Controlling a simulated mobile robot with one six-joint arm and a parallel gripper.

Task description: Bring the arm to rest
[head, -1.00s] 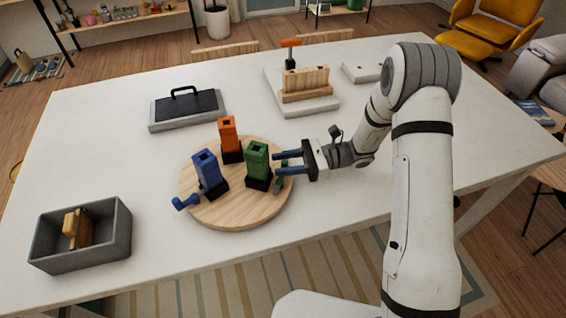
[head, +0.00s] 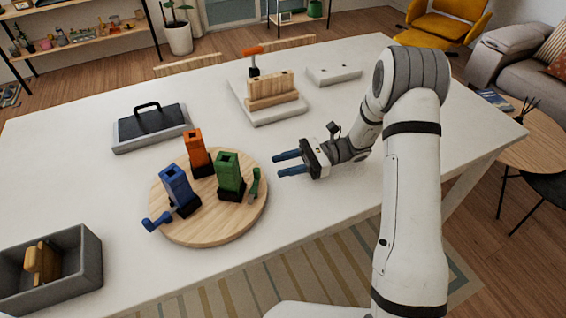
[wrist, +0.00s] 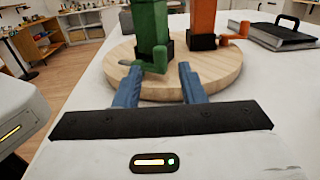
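My gripper (head: 289,164) is open and empty, just right of the round wooden board in the head view. Its two blue fingers (wrist: 158,85) show apart in the wrist view, pointing toward the board. The round wooden board (head: 215,232) carries a blue (head: 177,187), an orange (head: 196,150) and a green (head: 229,172) block-like piece, each on a black base. The green piece (wrist: 151,28) and the orange piece (wrist: 202,20) also show in the wrist view. A green crank-like part (head: 255,185) stands at the green piece's right side. My gripper touches none of them.
A grey box (head: 82,280) with a tan wooden piece (head: 42,262) stands at the front left. A grey slab with a black-handled lid (head: 152,126) is behind the board. A wooden block stand (head: 270,90) and a small white slab (head: 334,75) are at the back. Table surface right of my gripper is clear.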

